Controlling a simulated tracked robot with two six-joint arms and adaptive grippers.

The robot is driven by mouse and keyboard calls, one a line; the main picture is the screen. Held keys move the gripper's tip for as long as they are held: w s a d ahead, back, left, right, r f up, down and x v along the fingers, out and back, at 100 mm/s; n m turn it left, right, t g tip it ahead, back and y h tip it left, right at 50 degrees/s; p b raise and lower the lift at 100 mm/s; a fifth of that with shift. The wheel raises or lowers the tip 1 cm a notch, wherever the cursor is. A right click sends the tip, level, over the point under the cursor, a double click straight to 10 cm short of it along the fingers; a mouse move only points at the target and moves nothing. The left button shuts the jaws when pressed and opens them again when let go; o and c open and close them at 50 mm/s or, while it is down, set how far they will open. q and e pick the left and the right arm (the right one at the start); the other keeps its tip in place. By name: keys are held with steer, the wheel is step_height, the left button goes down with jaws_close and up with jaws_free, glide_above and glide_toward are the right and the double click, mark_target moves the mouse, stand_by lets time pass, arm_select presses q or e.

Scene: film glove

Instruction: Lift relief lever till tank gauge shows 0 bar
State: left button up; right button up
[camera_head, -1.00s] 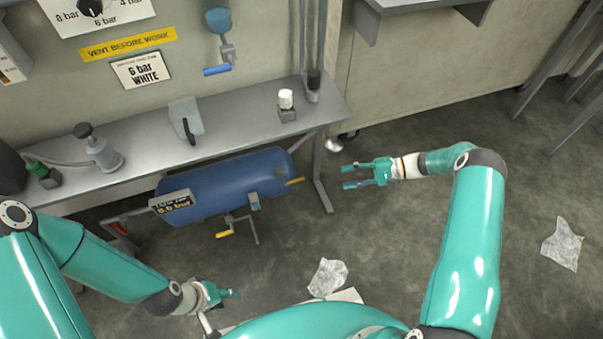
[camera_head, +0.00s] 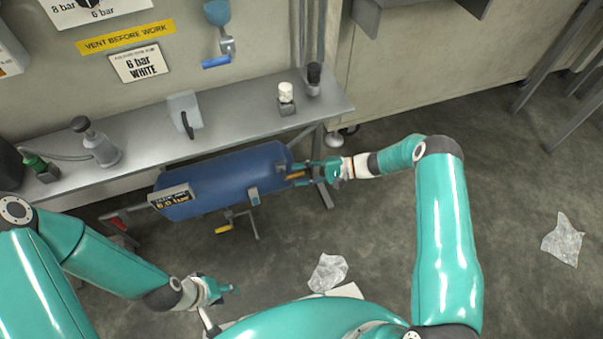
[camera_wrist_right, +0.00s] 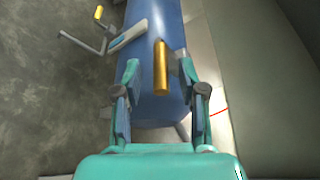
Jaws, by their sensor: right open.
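The blue tank (camera_head: 222,180) lies under the bench. Its gauge (camera_head: 172,197) reads about 6.0 bar in the head view. An orange-yellow lever (camera_head: 295,176) sticks out at the tank's right end; it also shows in the right wrist view (camera_wrist_right: 161,70). My right gripper (camera_head: 301,173) is open at this end; in the right wrist view its two fingers (camera_wrist_right: 161,72) stand on either side of the lever, apart from it. A second yellow-handled lever (camera_head: 223,230) hangs below the tank. My left gripper (camera_head: 232,290) is low at the left, away from the tank; its jaw state is unclear.
The grey bench (camera_head: 240,112) runs above the tank, with a white-capped part (camera_head: 286,93) and a grey bracket (camera_head: 184,113) on it. A bench leg stands behind my right gripper. Crumpled sheets (camera_head: 327,272) lie on the otherwise open floor.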

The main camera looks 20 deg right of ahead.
steer(key=shift+x, duration=0.8)
steer(key=shift+c, duration=0.3)
jaws_close()
steer(key=shift+d, duration=0.4)
steer(key=shift+a, duration=0.45)
steer(key=shift+r+h+p, duration=0.1)
steer(key=shift+h+p, duration=0.2)
steer(key=shift+p, duration=0.05)
